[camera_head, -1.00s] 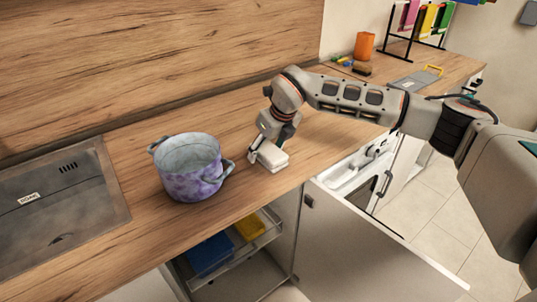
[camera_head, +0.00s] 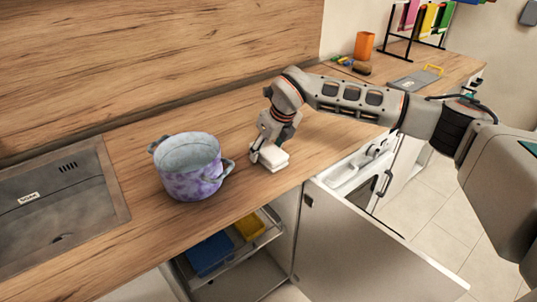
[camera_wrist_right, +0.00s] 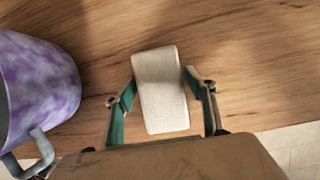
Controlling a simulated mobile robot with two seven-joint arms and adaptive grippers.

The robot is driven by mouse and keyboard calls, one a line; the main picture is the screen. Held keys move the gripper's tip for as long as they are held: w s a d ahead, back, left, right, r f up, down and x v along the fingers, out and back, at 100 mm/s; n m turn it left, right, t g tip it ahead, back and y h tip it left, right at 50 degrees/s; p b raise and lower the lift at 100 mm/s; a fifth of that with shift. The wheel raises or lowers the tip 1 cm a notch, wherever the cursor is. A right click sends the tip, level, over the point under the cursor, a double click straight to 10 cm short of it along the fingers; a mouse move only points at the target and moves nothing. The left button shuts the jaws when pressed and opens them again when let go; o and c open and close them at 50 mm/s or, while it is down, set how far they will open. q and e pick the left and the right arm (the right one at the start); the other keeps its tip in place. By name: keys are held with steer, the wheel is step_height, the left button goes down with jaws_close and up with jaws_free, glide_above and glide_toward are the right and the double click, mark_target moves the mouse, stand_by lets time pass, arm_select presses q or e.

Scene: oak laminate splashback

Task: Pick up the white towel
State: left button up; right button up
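The white towel (camera_head: 274,160) is a small folded block lying on the wooden counter, right of the purple pot. It also shows in the right wrist view (camera_wrist_right: 161,92), slightly tilted, between the two fingers. My right gripper (camera_head: 263,155) is down at the towel. In the right wrist view my right gripper (camera_wrist_right: 160,84) is open, one green-padded finger on each side of the towel with narrow gaps beside it. The view does not settle how far the fingertips reach down. My left gripper is in no view.
The purple pot (camera_head: 190,174) with side handles stands close to the left of my right gripper. A sink (camera_head: 62,205) lies further left. Below the counter's front edge are an open cabinet with blue (camera_head: 210,254) and yellow items and an open door (camera_head: 365,250).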

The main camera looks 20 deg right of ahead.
mark_target(267, 147)
steer(key=c, duration=0.8)
step_height(267, 147, up, 21)
steer(key=shift+f, duration=0.2)
steer(key=shift+o, duration=1.3)
